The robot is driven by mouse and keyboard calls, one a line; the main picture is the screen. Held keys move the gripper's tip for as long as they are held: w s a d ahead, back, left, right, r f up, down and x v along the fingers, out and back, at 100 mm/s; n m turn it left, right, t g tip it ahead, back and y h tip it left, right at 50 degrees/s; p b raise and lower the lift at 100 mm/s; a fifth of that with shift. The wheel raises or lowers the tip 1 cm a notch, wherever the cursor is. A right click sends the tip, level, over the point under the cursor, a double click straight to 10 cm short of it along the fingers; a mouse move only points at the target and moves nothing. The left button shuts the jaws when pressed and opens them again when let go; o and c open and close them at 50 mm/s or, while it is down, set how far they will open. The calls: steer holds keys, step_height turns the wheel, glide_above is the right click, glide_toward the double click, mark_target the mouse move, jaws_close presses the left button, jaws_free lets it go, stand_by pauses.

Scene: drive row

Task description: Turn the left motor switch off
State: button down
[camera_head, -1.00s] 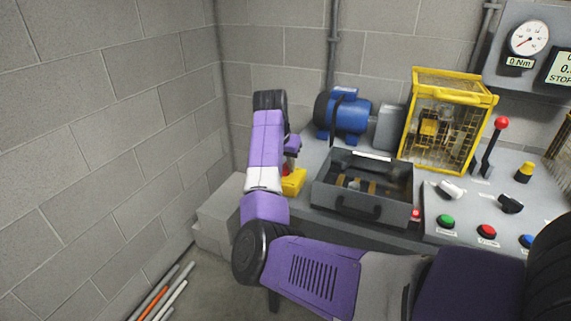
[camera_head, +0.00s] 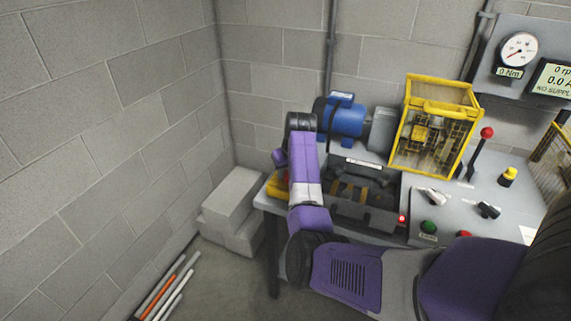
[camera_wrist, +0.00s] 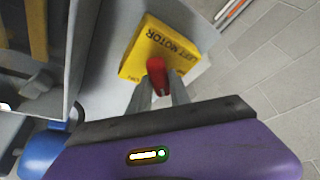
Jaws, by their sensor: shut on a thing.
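The left motor switch is a yellow box (camera_wrist: 158,48) lettered "LEFT MOTOR" with a red handle (camera_wrist: 157,75) on it. In the wrist view my gripper (camera_wrist: 159,90) is shut on the red handle, its two fingers on either side. In the head view the yellow box (camera_head: 276,188) shows at the bench's left end, partly covered by my arm. The display (camera_head: 556,80) on the back panel reads "NO SUPPLY".
An open dark tray (camera_head: 360,206) lies just right of my arm. A blue motor (camera_head: 343,119) and yellow cage (camera_head: 434,127) stand behind. Right are a red-knobbed lever (camera_head: 487,133) and buttons. Pale blocks (camera_head: 231,196) and rods (camera_head: 168,287) are on the floor left.

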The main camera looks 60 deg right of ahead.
steer(key=n, duration=0.1)
steer(key=n+y+p, duration=0.1)
steer(key=n, duration=0.1)
steer(key=n+t+p, duration=0.1)
steer(key=shift+s+d+r+n, duration=0.1)
steer(key=shift+d+n, duration=0.15)
steer(key=shift+n, duration=0.05)
steer(key=n+y, duration=0.2)
steer(key=n, duration=0.2)
steer(key=shift+n, duration=0.3)
steer(key=c, duration=1.2)
jaws_free()
steer(key=b+v, duration=0.1)
steer(key=v, duration=0.6)
steer(key=shift+r, duration=0.3)
